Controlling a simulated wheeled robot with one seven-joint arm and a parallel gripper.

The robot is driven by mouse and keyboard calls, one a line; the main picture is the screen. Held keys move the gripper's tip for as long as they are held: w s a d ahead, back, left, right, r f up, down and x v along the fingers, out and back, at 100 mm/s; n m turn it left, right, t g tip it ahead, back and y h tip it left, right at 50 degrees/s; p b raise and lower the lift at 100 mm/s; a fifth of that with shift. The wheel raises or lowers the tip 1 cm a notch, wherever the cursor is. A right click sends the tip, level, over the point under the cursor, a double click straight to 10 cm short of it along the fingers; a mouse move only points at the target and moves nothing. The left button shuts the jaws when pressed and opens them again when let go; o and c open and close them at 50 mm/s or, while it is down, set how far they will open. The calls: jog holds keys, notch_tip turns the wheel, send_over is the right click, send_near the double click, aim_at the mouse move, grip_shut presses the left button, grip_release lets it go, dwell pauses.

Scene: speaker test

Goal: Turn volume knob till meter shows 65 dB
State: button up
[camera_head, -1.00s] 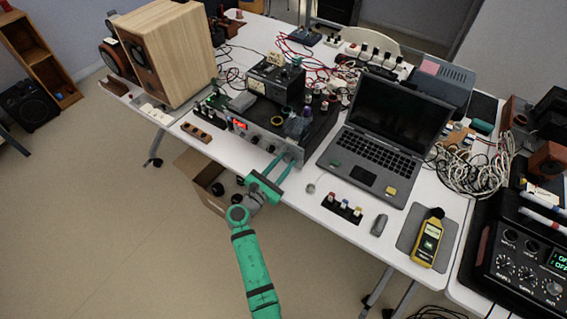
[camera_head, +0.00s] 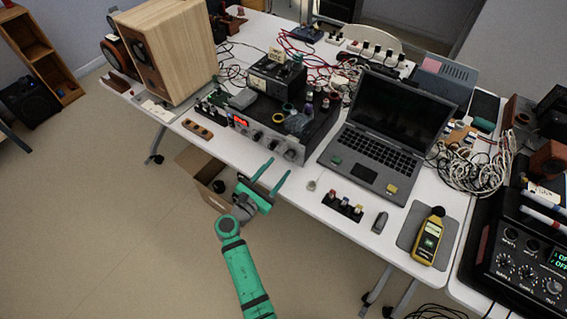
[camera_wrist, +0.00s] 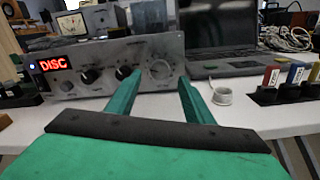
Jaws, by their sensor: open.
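The silver amplifier (camera_wrist: 110,58) stands on the white table with a red "DISC" display and a row of dark knobs. A large silver knob (camera_wrist: 160,69) sits at its right end; it also shows in the head view (camera_head: 290,154). My green gripper (camera_head: 277,169) is open in front of the amplifier, its fingers pointing at the front panel. In the wrist view the silver knob appears between the fingertips, with a gap before it. The yellow sound meter (camera_head: 428,243) lies on a grey mat at the right; its lit green screen is too small to read.
An open laptop (camera_head: 385,135) stands right of the amplifier. A small block with coloured knobs (camera_head: 342,207) and a small white ring-shaped item (camera_wrist: 221,96) lie near the front edge. A wooden speaker (camera_head: 170,50) stands at the left. A cardboard box (camera_head: 195,183) is on the floor below.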

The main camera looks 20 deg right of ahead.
jog(key=v, duration=0.5)
jog(key=shift+s, duration=0.1)
dwell(0.5)
